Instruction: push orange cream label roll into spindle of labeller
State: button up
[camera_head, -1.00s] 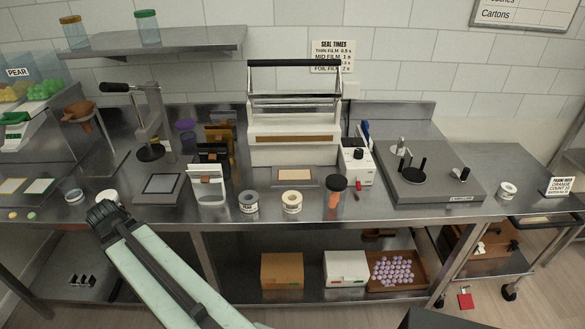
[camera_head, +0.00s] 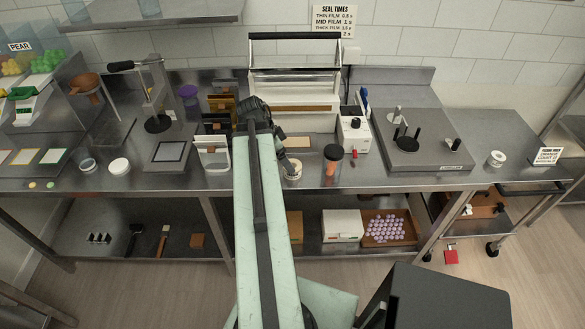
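A cream-coloured label roll (camera_head: 293,172) lies flat near the front edge of the bench, left of an orange jar; its print is too small to read. My gripper (camera_head: 289,164) points down at this roll and overlaps its back left part; I cannot tell whether they touch or whether the fingers are open. The labeller (camera_head: 426,160) is the grey plate at the right, with a dark upright spindle (camera_head: 402,132) on a black disc and other posts. Another white roll (camera_head: 496,158) lies right of the labeller.
The orange jar with a black lid (camera_head: 333,160) stands close right of the cream roll. A white control box (camera_head: 354,135) stands between it and the labeller. The bag sealer (camera_head: 300,95) is behind. A printed card (camera_head: 547,156) stands at the far right. My arm hides part of the front bench.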

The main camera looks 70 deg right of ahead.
jog(key=b+x, duration=0.5)
jog(key=x, duration=0.2)
jog(key=shift+d+f+b, duration=0.15)
jog(key=shift+d+b, duration=0.15)
jog(key=shift+b, duration=0.1)
jog(key=shift+r, duration=0.2)
jog(key=c, duration=1.5)
